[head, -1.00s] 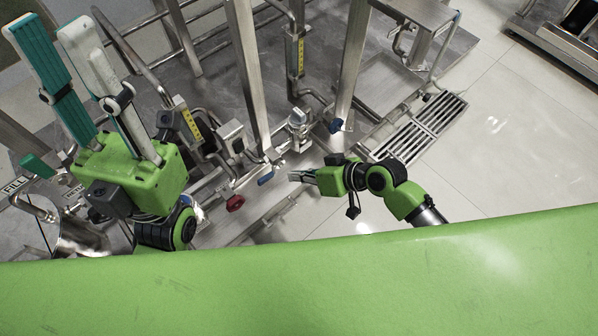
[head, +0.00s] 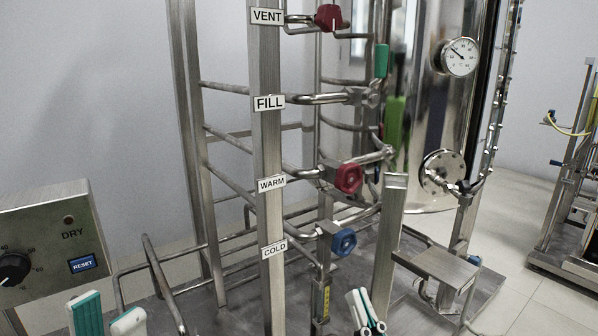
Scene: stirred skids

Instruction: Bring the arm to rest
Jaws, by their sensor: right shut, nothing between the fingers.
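My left gripper (head: 106,318) shows at the bottom left edge. Only its two teal and white fingertips are in the picture, standing apart with nothing seen between them. My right gripper (head: 365,312) shows at the bottom, right of the middle, in front of the pipe skid. Its teal and white fingers point up and are shut, with nothing in them. The rest of both arms is below the picture. Neither gripper is seen touching a valve.
A steel pipe rack (head: 266,220) carries VENT, FILL, WARM and COLD labels. It has red (head: 348,178), blue (head: 343,241) and green (head: 381,60) handles. A control box (head: 50,245) is at left. A tank (head: 440,110) with a gauge stands behind. Floor at right is partly clear.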

